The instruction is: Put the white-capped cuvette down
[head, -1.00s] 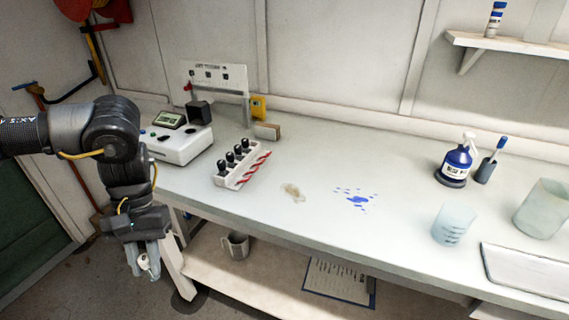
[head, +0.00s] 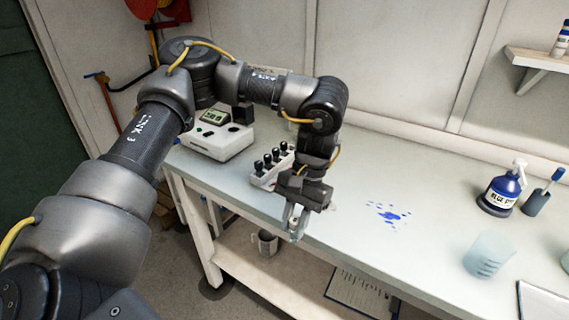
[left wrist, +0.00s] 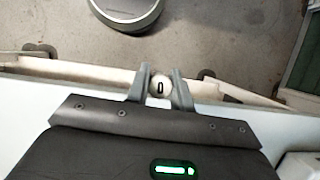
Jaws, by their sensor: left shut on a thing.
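My left gripper (head: 296,222) is shut on the white-capped cuvette. The cuvette's round white cap with a dark mark shows between the fingers in the left wrist view (left wrist: 160,87). In the head view the gripper points down at the front edge of the white bench (head: 440,205), and the cuvette is mostly hidden by the fingers. A white rack (head: 266,180) with several black-capped cuvettes stands on the bench, just behind and left of the gripper. My right gripper is not in view.
A white instrument (head: 215,142) with a small screen stands at the bench's left end. Blue dye (head: 388,214) is spilled right of the gripper. A blue-labelled bottle (head: 503,190) and a clear beaker (head: 488,256) stand further right. A mug (head: 265,243) sits on the lower shelf.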

